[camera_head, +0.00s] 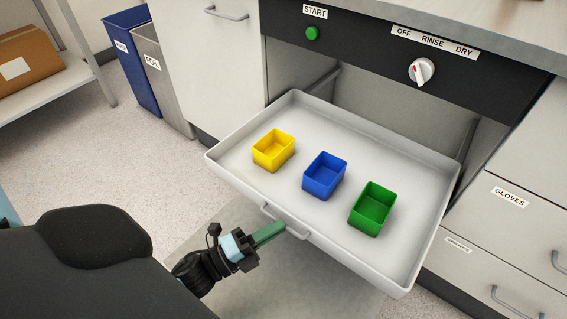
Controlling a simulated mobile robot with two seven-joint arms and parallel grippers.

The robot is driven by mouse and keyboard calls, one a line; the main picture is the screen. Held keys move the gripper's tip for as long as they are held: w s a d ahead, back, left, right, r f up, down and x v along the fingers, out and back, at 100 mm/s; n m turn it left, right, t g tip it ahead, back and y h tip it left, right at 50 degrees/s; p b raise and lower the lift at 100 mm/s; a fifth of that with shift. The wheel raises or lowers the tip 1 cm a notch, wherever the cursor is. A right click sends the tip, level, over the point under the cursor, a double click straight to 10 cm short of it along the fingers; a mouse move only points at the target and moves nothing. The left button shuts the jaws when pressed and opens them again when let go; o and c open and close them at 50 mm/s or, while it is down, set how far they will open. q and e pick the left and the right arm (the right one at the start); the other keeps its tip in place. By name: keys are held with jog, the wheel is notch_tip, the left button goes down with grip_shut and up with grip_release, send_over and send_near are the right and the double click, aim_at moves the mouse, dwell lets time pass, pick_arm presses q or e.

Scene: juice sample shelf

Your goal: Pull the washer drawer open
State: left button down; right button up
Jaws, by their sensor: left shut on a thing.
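The washer drawer (240,178) is a light grey tray pulled out from under the black control panel. Its bar handle (297,234) is on the front wall. My left gripper (284,227) is at the left part of the handle, with its green fingers shut on it. The fingers partly hide that end of the handle. Inside the drawer stand a yellow bin (273,150), a blue bin (324,176) and a green bin (371,208), all seemingly empty. My right gripper is not in view.
The control panel (365,52) has a green start button (312,33) and a white dial (421,71). Drawers with handles, one labelled gloves (509,197), are at right. Blue (133,58) and grey bins (163,82) stand at left. Open floor lies left of the drawer.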

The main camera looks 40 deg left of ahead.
pick_arm(q)
jog(key=shift+s, duration=0.4)
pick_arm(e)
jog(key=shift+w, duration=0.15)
pick_arm(q)
jog(key=c, duration=1.5)
grip_release()
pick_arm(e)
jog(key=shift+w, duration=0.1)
pick_arm(q)
jog(key=shift+s, duration=0.1)
jog(key=v, duration=0.7)
jog(key=shift+s+a+f+p, duration=0.1)
jog(key=shift+s+a+p, duration=0.15)
jog(key=shift+p, duration=0.1)
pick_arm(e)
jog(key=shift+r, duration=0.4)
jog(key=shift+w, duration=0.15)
